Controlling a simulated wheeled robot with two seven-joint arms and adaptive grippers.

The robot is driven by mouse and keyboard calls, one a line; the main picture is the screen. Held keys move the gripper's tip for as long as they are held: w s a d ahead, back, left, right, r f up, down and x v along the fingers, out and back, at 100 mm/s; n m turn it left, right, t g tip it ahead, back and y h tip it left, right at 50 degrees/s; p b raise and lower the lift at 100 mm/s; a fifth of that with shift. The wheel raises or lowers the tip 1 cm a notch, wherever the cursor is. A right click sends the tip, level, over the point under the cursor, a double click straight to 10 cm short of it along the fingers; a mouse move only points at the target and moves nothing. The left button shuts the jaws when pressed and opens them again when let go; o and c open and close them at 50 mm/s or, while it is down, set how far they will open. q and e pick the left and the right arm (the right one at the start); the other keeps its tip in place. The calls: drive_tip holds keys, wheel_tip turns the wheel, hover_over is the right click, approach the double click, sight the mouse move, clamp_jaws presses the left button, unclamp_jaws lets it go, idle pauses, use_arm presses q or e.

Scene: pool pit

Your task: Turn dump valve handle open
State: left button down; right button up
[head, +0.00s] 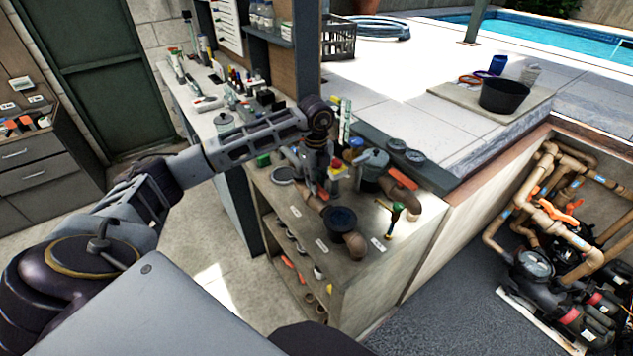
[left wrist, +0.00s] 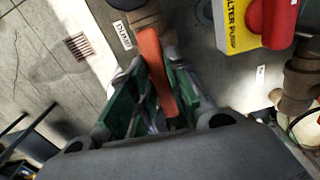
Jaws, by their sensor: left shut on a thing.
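The dump valve handle (left wrist: 153,66) is an orange lever in the left wrist view. It comes off a tan pipe fitting (left wrist: 143,18) beside a label reading DUMP (left wrist: 122,35). My left gripper (left wrist: 151,78), with green inner pads, is shut on the handle, one finger on each side of it. In the head view my left gripper (head: 318,188) reaches down over the bench top among the tan pipes. My right gripper is not in view.
A yellow and red filter pump switch box (left wrist: 240,25) stands close to the right of the gripper. Tools clutter the bench behind. Piping fills the pit (head: 550,235) at right.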

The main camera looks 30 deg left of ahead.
use_arm(q)
drive_tip(key=shift+r+n, duration=0.1)
drive_tip(key=shift+n, duration=0.3)
drive_tip(key=c, duration=1.4)
unclamp_jaws()
drive_tip(key=shift+o, duration=0.2)
wheel_tip(320, 180, up, 12)
